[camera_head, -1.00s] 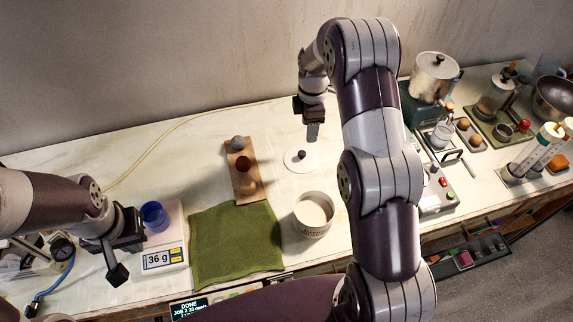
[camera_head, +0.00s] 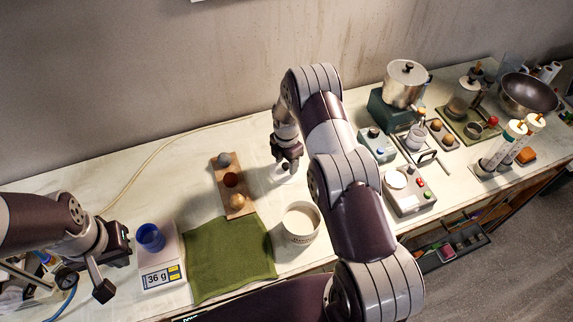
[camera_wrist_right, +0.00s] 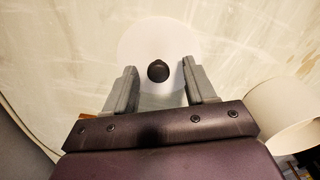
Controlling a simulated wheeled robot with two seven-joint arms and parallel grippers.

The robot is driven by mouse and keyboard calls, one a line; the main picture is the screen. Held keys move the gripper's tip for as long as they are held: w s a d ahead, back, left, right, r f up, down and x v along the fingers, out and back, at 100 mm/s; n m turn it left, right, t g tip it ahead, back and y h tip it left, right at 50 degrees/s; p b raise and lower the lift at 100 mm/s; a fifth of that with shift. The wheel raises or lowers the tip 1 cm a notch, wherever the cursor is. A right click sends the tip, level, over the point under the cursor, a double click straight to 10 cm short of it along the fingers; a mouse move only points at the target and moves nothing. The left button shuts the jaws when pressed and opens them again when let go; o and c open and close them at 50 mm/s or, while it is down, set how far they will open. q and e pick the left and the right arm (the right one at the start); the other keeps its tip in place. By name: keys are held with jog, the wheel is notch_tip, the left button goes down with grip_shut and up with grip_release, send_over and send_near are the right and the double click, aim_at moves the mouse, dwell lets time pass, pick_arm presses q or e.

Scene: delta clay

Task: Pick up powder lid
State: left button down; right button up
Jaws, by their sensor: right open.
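The powder lid is a flat white disc with a black knob. In the head view the lid (camera_head: 281,179) lies on the bench, mostly hidden behind my right gripper (camera_head: 286,164). In the right wrist view the lid (camera_wrist_right: 140,48) lies flat, its black knob (camera_wrist_right: 158,71) centred ahead of the open fingers of my right gripper (camera_wrist_right: 161,82). The fingers are on either side of the knob's line, and nothing is held. The white powder tub (camera_head: 300,224) stands open nearby; its side also shows in the right wrist view (camera_wrist_right: 283,115). My left gripper (camera_head: 104,285) is beside the scale, its jaws unclear.
A wooden strip (camera_head: 224,166) holding round items lies left of the lid. A green cloth (camera_head: 228,258) lies in front. A scale (camera_head: 162,277) reading 36 g carries a blue cup (camera_head: 150,238). A metal pot (camera_head: 406,85) and a control box (camera_head: 410,195) stand right.

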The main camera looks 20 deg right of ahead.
jog(key=shift+f, duration=0.25)
jog(key=shift+w+a, duration=0.15)
jog(key=shift+c, duration=0.6)
grip_shut()
jog(key=shift+r, duration=0.15)
